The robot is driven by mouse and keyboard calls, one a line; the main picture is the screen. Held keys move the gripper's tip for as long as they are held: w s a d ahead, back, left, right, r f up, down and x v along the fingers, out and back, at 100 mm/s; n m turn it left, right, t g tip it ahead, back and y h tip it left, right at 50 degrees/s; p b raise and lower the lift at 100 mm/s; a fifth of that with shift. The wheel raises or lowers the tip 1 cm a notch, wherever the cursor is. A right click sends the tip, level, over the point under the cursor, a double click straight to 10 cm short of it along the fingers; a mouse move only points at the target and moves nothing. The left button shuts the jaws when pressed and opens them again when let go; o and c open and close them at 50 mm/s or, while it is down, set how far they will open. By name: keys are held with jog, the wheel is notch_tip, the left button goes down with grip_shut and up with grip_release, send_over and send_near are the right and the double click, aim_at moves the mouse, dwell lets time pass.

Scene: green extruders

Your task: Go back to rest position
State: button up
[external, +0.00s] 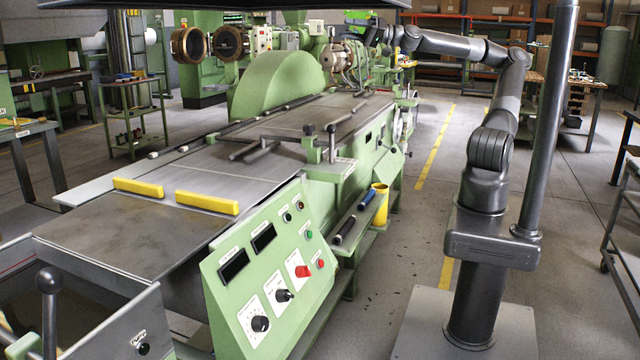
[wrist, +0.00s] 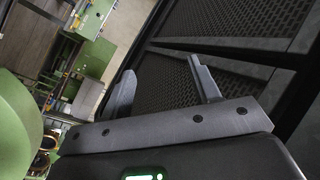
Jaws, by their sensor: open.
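My gripper (external: 376,36) is at the far end of my black arm in the external view, small and dark beside the green machine's chuck end (external: 345,55). My arm rises from its base at the right, bends at the elbow and stretches away to the left. In the wrist view my gripper (wrist: 163,86) has its two fingers spread apart with nothing between them. Behind the fingers are dark perforated panels (wrist: 240,45).
The long green extruder (external: 275,85) stands left of my base, with a control panel (external: 270,270) at its near end. Yellow bars (external: 207,202) lie on its metal bed. A dark vertical post (external: 550,120) stands beside my arm. The aisle floor (external: 435,200) between is clear.

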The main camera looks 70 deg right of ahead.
jog(key=s+a+f+n+g+h, duration=0.2)
jog(key=s+a, duration=0.1)
jog(key=s, duration=0.4)
jog(key=s+a+f+n+g+h, duration=0.1)
jog(key=s+a+f+g, duration=0.15)
jog(key=s, duration=0.45)
jog(key=s+a+f+m+g+h, duration=0.1)
jog(key=s+f+g+h, duration=0.2)
jog(key=f, duration=0.5)
jog(key=s+a+f+g+h, duration=0.1)
jog(key=s+f+g+h, duration=0.2)
jog(key=s+f, duration=0.3)
notch_tip(320, 180, down, 2)
jog(key=shift+s+a+f+m+g, duration=0.2)
jog(key=shift+a+f+m+g, duration=0.05)
jog(key=shift+m+g, duration=0.2)
